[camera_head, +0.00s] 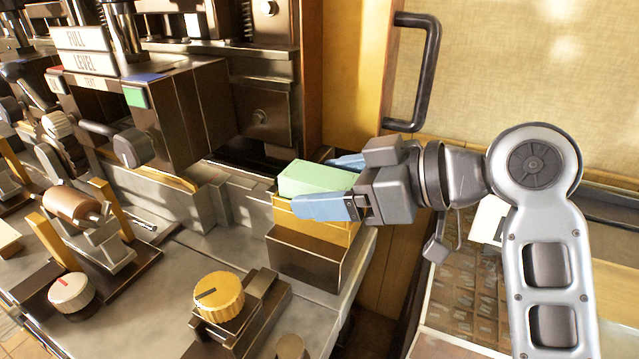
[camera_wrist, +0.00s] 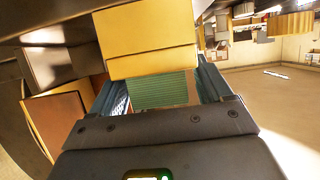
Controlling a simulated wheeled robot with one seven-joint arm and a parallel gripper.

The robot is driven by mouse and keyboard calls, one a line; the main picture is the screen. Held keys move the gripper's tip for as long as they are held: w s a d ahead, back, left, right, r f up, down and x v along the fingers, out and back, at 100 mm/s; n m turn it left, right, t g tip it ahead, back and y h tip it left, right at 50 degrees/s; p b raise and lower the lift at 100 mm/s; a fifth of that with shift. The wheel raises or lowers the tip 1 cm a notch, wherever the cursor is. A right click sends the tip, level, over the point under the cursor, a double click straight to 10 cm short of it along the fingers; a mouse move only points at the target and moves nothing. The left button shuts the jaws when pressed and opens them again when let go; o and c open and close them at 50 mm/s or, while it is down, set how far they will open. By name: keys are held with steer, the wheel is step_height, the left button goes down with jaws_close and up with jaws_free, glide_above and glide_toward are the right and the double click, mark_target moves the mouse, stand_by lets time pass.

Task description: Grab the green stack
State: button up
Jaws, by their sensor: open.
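The green stack (camera_head: 315,180) is a pale green block sitting in the top of a yellow holder (camera_head: 315,222) on a brown base. My gripper (camera_head: 335,183) is open and level with the stack, with one blue finger on the near side and one on the far side. In the wrist view the ridged green stack (camera_wrist: 160,90) lies between the two fingers of my gripper (camera_wrist: 160,92). The yellow holder (camera_wrist: 150,35) fills the upper middle there. I cannot tell whether either finger touches the stack.
A yellow knob (camera_head: 219,296) on a dark mount stands nearer on the bench. The dark press (camera_head: 180,105) rises behind to the left. A black handle (camera_head: 425,70) sticks out from the yellow panel at the back. Bare bench (camera_head: 190,260) lies left of the holder.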

steer(key=shift+c, duration=0.4)
steer(key=c, duration=1)
steer(key=shift+c, duration=0.2)
